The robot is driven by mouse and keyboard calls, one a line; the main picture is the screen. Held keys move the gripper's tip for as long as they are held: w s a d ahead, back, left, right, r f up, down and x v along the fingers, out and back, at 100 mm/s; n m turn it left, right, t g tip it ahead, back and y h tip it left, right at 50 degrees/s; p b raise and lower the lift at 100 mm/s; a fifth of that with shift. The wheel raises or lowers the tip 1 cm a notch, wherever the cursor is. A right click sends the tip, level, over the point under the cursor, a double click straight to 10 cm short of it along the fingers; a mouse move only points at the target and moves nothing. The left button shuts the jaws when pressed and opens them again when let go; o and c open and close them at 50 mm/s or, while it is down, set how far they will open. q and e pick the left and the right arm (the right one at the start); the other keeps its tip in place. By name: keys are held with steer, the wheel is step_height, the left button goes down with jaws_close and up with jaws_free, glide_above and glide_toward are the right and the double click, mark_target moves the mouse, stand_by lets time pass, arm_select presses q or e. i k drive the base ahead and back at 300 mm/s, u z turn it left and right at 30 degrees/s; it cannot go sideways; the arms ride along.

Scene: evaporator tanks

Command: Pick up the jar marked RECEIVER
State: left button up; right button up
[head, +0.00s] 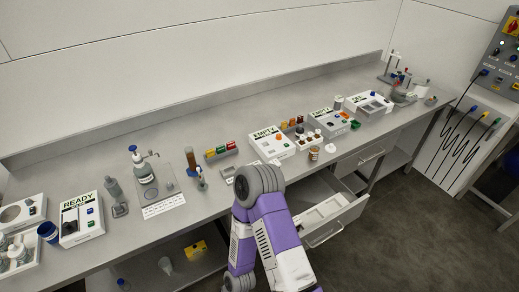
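I cannot read the word RECEIVER on any jar at this size. A small brown jar with a pale label (314,153) stands near the front edge of the bench, right of centre; its marking is too small to read. One of my arms, purple and grey, rises from the bottom centre with its bent joint in front of the bench edge. I cannot tell which arm it is. Neither gripper's fingers show in the head view.
A long grey bench (110,140) runs along the wall. It carries a READY box (82,220), a pump bottle (144,170), and EMPTY boxes (272,143). An open drawer (325,215) juts out right of my arm. A panel (503,60) stands at right.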

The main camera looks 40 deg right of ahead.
mark_target(314, 153)
steer(key=u, duration=2.65)
steer(key=k, duration=2.35)
steer(key=z, duration=1.95)
